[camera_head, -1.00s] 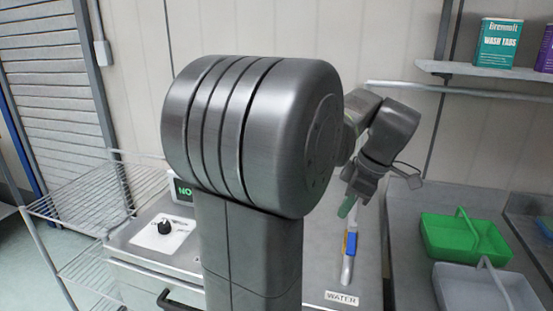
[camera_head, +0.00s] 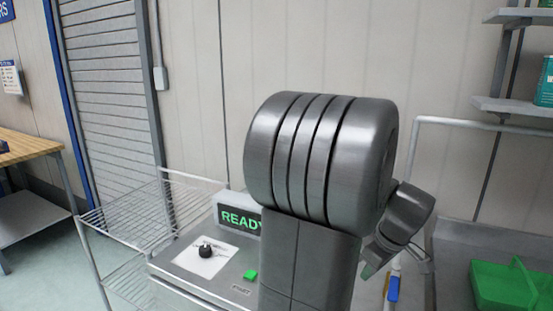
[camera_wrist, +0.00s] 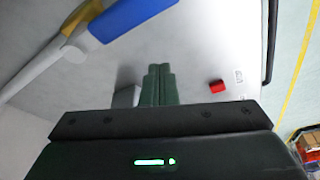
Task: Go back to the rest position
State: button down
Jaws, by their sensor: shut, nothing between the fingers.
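My gripper (camera_head: 368,270) hangs low at the right of my arm in the head view, partly hidden by it. In the wrist view its green fingers (camera_wrist: 157,85) are together with nothing between them. They point over a grey worktop (camera_wrist: 190,50). The blue handle also shows in the head view (camera_head: 393,289), right of my gripper.
A machine with a black knob (camera_head: 206,251), a green button (camera_head: 250,275) and a display reading READY (camera_head: 238,220) stands left of my arm. A wire rack (camera_head: 130,220) is farther left. A green caddy (camera_head: 502,286) is at right. A red button (camera_wrist: 217,86) shows in the wrist view.

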jog(key=shift+w+d+f+m+t+h+p, duration=0.15)
jog(key=shift+w+m+h+p, duration=0.5)
jog(key=shift+m, duration=0.8)
jog(key=shift+w+m+t+h+p, duration=0.25)
jog(key=shift+w+m+p, duration=0.7)
jog(key=shift+m, duration=0.55)
jog(key=shift+w+d+f+m+t+h+p, duration=0.15)
jog(key=shift+w+m+h+p, duration=0.35)
jog(key=shift+w+m, duration=0.7)
jog(key=shift+s+a+m, duration=0.1)
jog(key=shift+s+m, duration=0.15)
jog(key=shift+s, duration=0.1)
